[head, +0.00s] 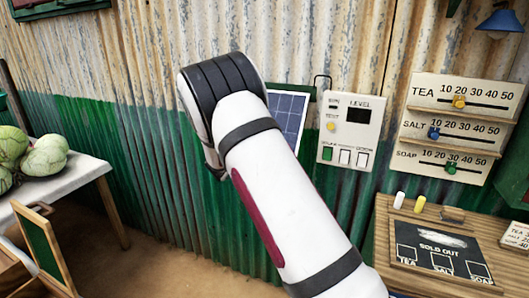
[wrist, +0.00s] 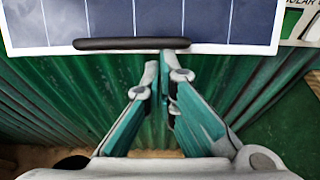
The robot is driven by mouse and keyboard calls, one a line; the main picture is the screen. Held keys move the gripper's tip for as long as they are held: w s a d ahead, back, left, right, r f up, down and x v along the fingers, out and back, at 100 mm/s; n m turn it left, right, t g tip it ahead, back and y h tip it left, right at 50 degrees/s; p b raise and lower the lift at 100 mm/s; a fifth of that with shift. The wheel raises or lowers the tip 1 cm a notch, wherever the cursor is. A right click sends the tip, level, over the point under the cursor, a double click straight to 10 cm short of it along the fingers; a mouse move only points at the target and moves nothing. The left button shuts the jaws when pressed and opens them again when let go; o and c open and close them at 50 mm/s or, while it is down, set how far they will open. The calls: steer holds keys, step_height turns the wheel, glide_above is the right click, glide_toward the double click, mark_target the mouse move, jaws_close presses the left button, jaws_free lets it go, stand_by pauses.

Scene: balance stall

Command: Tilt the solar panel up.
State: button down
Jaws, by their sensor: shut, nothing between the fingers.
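The solar panel (head: 290,112) hangs on the corrugated wall, left of the level box. It has dark blue cells and a pale frame, and my arm hides much of it in the head view. In the wrist view the panel (wrist: 60,20) fills the top, with a dark bar (wrist: 132,43) along its lower edge. My gripper (wrist: 158,75) is shut and empty, with its fingertips at the lower edge, near the bar's right part. I cannot tell whether they touch it. My gripper is hidden behind my arm in the head view.
A level box (head: 350,130) with buttons is right of the panel. A slider board (head: 454,125) is further right, above a wooden counter (head: 385,225). A white table (head: 75,170) with green melons stands at left. Bare green wall lies below the panel.

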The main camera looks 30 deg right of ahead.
steer(key=s+a+r+p, duration=0.2)
steer(key=a+r+p, duration=0.1)
steer(key=r, duration=0.4)
steer(key=shift+s, duration=0.25)
steer(key=shift+r, duration=0.15)
steer(key=shift+a+r, duration=0.1)
steer(key=shift+a, duration=0.05)
steer(key=p+v, duration=0.4)
steer(key=v, duration=0.5)
steer(key=shift+r+g, duration=0.3)
steer(key=shift+r, duration=0.05)
steer(key=shift+a, duration=0.15)
